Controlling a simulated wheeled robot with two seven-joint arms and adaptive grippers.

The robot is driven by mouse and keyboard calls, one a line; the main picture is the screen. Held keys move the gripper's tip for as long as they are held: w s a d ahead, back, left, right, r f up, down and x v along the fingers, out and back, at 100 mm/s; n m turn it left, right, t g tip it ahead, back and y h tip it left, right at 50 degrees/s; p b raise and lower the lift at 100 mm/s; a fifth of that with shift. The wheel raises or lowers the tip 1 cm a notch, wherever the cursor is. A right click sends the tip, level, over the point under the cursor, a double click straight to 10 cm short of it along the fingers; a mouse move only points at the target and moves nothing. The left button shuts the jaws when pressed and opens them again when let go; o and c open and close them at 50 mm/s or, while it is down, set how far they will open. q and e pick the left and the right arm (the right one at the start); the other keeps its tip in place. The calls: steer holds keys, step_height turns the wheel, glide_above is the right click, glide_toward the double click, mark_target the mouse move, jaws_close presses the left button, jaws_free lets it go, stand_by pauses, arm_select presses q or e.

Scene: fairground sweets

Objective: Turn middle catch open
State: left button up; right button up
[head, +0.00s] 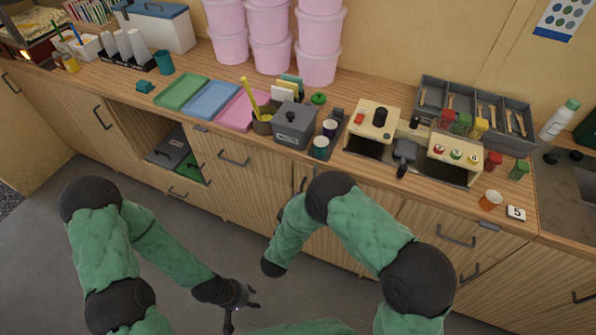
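A small grey catch (200,127) sits on the counter's front edge at the left, and a similar grey catch (488,226) sits on that edge at the right. I cannot make out a middle catch between them; my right arm covers part of the drawer fronts there. My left gripper (242,310) hangs over the floor in front of the cabinets, fingers spread, empty and apart from everything. My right forearm ends in a dark wrist in front of the middle cabinets; its gripper does not show.
The wooden counter (100,92) holds trays, pink tubs (318,65), a grey box (295,125), a beige machine (373,112) and a grey divided crate (425,92). A cubby (130,120) stands open at the left. Bare floor (200,230) lies before the cabinets.

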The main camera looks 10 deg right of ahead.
mark_target(316, 172)
arm_select(q)
steer(key=shift+a+f+b, duration=0.35)
steer(key=shift+f+b, duration=0.3)
steer(key=shift+b, duration=0.15)
arm_select(e)
steer(key=shift+h, duration=0.6)
steer(key=w+d, duration=0.1)
steer(key=w, duration=0.1)
steer(key=w+d+r, duration=0.1)
steer(key=w+d, duration=0.1)
steer(key=w, duration=0.1)
steer(key=w+d+r, duration=0.1)
steer(key=w+d, duration=0.1)
steer(key=w, duration=0.1)
steer(key=shift+w+d+r, duration=0.1)
steer(key=shift+c, duration=0.3)
jaws_close()
